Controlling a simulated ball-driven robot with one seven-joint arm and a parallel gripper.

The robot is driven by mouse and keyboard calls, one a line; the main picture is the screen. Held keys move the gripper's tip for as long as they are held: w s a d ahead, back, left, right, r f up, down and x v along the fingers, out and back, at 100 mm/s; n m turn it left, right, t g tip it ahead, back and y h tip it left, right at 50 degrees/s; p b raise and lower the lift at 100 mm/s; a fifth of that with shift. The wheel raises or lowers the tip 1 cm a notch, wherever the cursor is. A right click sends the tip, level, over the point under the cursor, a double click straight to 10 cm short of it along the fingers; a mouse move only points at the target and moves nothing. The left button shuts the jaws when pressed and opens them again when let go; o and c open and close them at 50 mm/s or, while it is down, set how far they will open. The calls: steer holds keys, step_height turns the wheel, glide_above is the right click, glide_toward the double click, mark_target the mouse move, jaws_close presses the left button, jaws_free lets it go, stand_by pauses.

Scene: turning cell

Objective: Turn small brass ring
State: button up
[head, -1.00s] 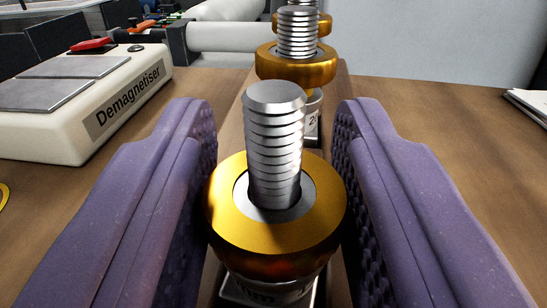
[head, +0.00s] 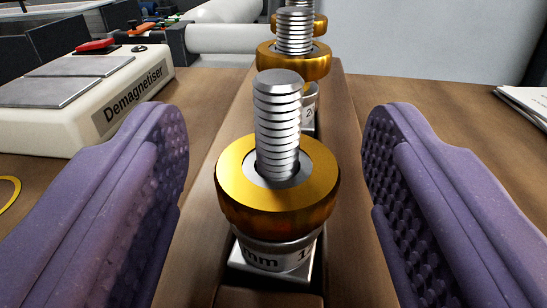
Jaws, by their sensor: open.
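A brass ring (head: 235,190) sits around an upright threaded steel post (head: 277,125) in the head view, above a silver collar with partly readable "mm" marking (head: 275,258). My gripper (head: 277,145) is open, one purple finger on each side of this nearest ring, with a clear gap on both sides. More brass rings on threaded posts stand behind it in a row: a second ring (head: 293,64) and a third, partly hidden ring (head: 318,25). Which of them is the small one I cannot tell for certain.
The posts stand on a wooden rail (head: 222,130) on a brown table. A cream Demagnetiser box (head: 85,105) is at the left. Papers (head: 527,103) lie at the right edge. A yellow loop (head: 10,190) lies at the far left.

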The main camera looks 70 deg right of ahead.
mark_target(275, 215)
steer(key=v, duration=0.6)
steer(key=shift+s+a, duration=0.15)
steer(key=shift+a, duration=0.15)
